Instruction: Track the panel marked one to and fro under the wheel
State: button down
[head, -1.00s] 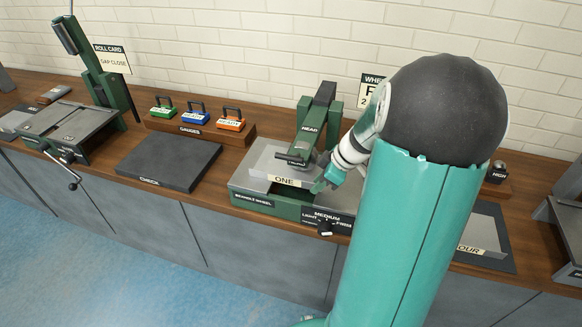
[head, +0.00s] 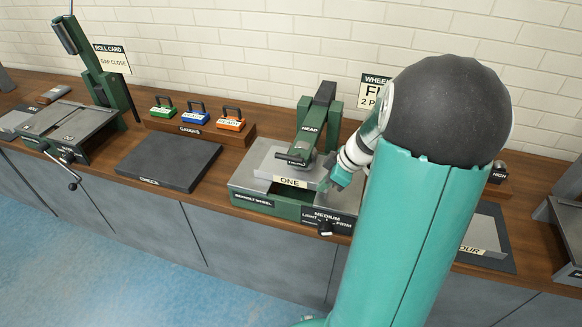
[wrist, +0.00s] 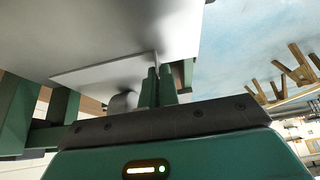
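The grey panel marked ONE (head: 265,164) lies across the green wheel machine, with its label facing front. The machine's green head (head: 308,137) reaches down over the panel; the wheel contact under it is hidden from the head camera. My gripper (head: 337,180) is at the panel's right end. In the wrist view, my gripper's two fingers (wrist: 158,84) are closed on the thin edge of the pale panel (wrist: 120,72). A grey rounded roller (wrist: 122,101) shows close beside the fingers, partly hidden.
A knob (head: 325,228) and pressure label sit on the machine's front. A dark CHECK plate (head: 168,162) and a gauge rack (head: 200,130) stand to the left. A panel marked FOUR (head: 484,235) lies at right. My arm hides part of the bench.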

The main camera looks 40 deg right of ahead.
jog(key=shift+s+d, duration=0.8)
jog(key=shift+s, duration=0.25)
jog(key=shift+s+d, duration=0.8)
jog(key=shift+s, duration=0.2)
jog(key=shift+w+a, duration=1.05)
jog(key=shift+w, duration=0.3)
jog(key=shift+w+a, duration=1.05)
jog(key=shift+w, duration=0.3)
jog(key=c, duration=1)
grip_release()
jog(key=shift+c, duration=0.2)
jog(key=shift+s+d, duration=0.8)
jog(key=shift+s, duration=0.2)
jog(key=shift+s+d, duration=0.75)
jog(key=shift+s, duration=0.25)
jog(key=shift+r, duration=0.1)
